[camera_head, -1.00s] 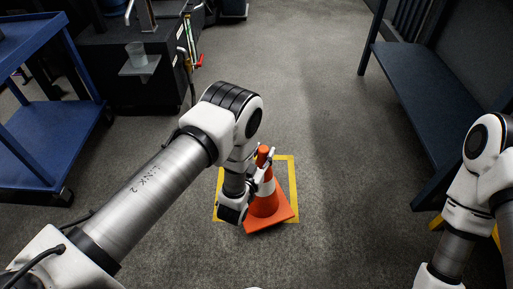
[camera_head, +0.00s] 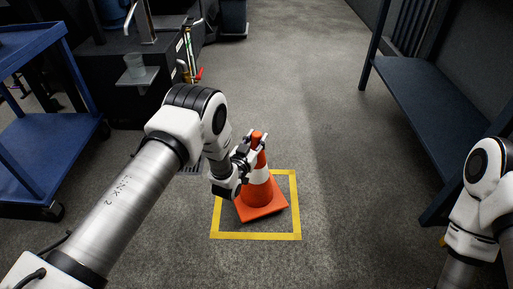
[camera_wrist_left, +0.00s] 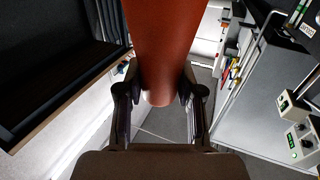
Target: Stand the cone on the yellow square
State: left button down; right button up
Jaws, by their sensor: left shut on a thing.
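The orange cone (camera_head: 258,192) with a white band is upright in the head view, its square base showing inside the yellow square (camera_head: 255,236) outline. The base looks turned relative to the outline. I cannot tell whether it touches the floor or hangs a little above it. My left gripper (camera_head: 256,150) is shut on the cone's upper part. In the left wrist view the cone (camera_wrist_left: 168,50) fills the space between both fingers. The gripper and wrist hide part of the cone's left side. My right arm shows at the right edge, but its gripper is out of view.
A blue cart (camera_head: 40,150) stands at the left. A dark machine (camera_head: 110,65) with a small shelf and a clear cup (camera_head: 135,64) is behind it. A dark bench (camera_head: 425,105) stands at the right. The grey floor around the square is clear.

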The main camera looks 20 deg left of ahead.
pick_arm(q)
jog(key=shift+f+b, duration=0.9)
jog(key=shift+f, duration=0.6)
jog(key=shift+r, duration=0.1)
jog(key=c, duration=1.2)
grip_release()
jog(key=shift+f, duration=0.2)
jog(key=o, duration=0.5)
jog(key=shift+c, duration=0.2)
